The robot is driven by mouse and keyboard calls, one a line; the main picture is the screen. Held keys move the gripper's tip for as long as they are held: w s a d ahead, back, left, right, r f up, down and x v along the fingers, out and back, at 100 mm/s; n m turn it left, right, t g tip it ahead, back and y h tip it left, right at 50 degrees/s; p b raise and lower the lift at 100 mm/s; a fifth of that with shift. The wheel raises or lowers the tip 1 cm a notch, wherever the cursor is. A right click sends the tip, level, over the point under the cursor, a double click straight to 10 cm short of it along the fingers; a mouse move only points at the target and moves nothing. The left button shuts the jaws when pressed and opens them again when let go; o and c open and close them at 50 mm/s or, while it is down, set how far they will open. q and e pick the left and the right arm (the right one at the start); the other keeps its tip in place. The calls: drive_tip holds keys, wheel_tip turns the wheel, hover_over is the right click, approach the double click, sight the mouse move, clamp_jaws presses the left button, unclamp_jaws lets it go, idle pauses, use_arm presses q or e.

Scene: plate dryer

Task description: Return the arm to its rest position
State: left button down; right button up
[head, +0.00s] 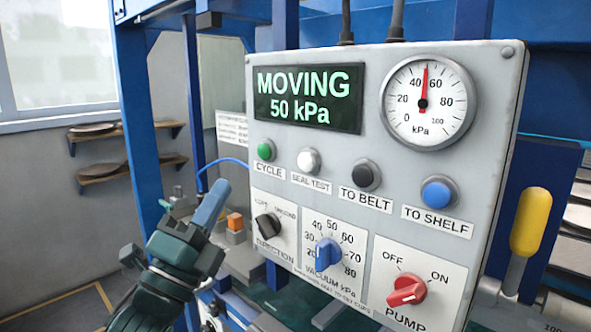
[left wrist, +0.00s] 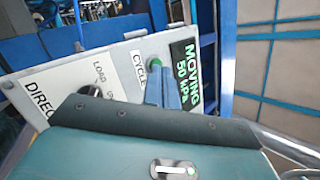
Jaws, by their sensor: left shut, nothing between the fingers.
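My left gripper (head: 218,190) is in front of the left side of the grey control panel (head: 475,95), its blue fingers shut and empty. In the left wrist view the closed fingers (left wrist: 160,70) point at the panel and lie beside the green CYCLE button (left wrist: 155,61). In the head view the CYCLE button (head: 265,150) shows clear, up and right of the fingertips. I cannot tell the exact gap to the panel. The display (head: 305,98) reads MOVING, 50 kPa. My right gripper is out of view.
The gauge (head: 428,102) needle stands near 50. The direction knob (head: 267,225), blue vacuum knob (head: 328,253) and red pump knob (head: 406,291) stick out low on the panel. A yellow handle (head: 531,222) stands at right. Wall shelves (head: 130,179) are at left.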

use_arm(q)
wheel_tip(320, 180, down, 26)
drive_tip(key=s+n+g+y+p, duration=0.15)
drive_tip(key=n+g+y, duration=0.4)
drive_tip(key=n, duration=0.75)
drive_tip(key=s+f+n+g+y, duration=0.1)
drive_tip(key=s+f+n+g, duration=0.6)
drive_tip(key=s+f, duration=0.9)
wheel_tip(320, 180, down, 3)
drive_tip(key=n+p, duration=0.1)
drive_tip(key=n, duration=0.1)
drive_tip(key=shift+s+d+n, duration=0.3)
drive_tip(key=shift+d+n, duration=0.05)
drive_tip(key=shift+n, duration=0.05)
drive_tip(key=shift+g, duration=0.25)
idle(3.0)
